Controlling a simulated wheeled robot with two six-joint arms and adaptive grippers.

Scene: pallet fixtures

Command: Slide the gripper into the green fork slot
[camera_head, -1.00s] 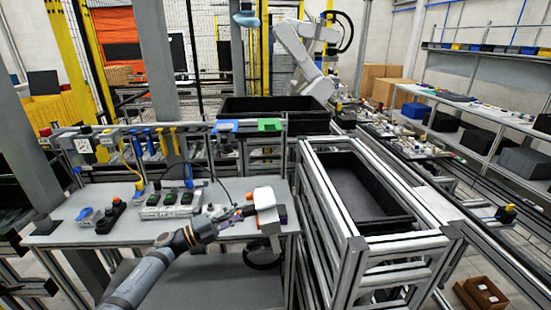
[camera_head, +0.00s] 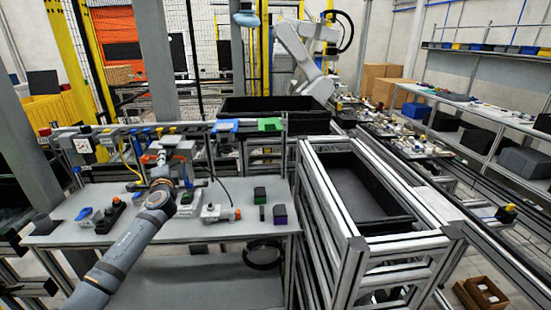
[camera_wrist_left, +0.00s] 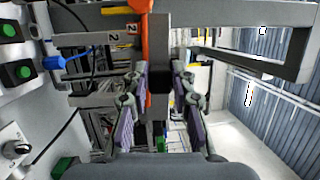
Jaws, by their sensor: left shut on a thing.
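The green fork slot (camera_head: 270,125) is on the rail behind the table, right of a blue one (camera_head: 225,126). My left gripper (camera_head: 168,178) is over the left part of the table, left of and below the green slot, and apart from it. It is shut on a grey, white and orange tool (camera_head: 182,150), which stands up before the rail. In the wrist view the two fingers (camera_wrist_left: 158,100) flank the tool's orange and grey body (camera_wrist_left: 148,45), which bears "2" labels. The exact finger contact is partly hidden. My right gripper is out of view.
On the table are a button box (camera_head: 190,208), a red-topped switch (camera_head: 117,205), a grey-white part with an orange end (camera_head: 218,212) and small dark boxes (camera_head: 279,214). Hoses hang near the rail. A framed black bin (camera_head: 362,224) stands right of the table.

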